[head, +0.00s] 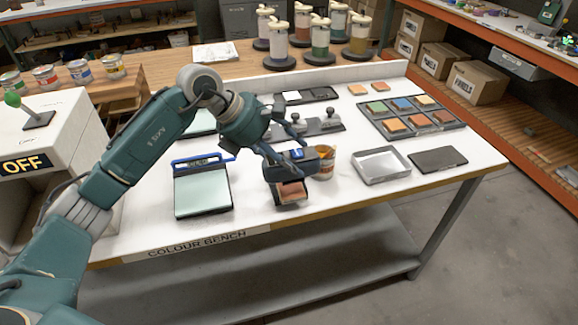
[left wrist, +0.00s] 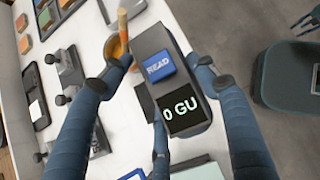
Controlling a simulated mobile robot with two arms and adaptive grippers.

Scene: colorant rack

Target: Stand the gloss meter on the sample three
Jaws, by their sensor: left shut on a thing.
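The gloss meter (left wrist: 172,82) is a dark block with a blue READ button and a screen showing "0 GU". My left gripper (head: 290,160) is shut on it, with one finger on each side in the left wrist view. In the head view the meter (head: 300,167) is over the front edge area of the bench, partly hidden by the fingers. A reddish-brown sample panel (head: 291,192) in a dark holder shows just below and in front of it. I cannot read a number on it, nor tell whether the meter touches it. Dark fingers, seemingly my right gripper (left wrist: 303,17), show at the wrist view's corner.
An empty grey tray (head: 381,166) and a dark flat plate (head: 437,159) lie to the right. A sample tray (head: 433,125) stands behind them.

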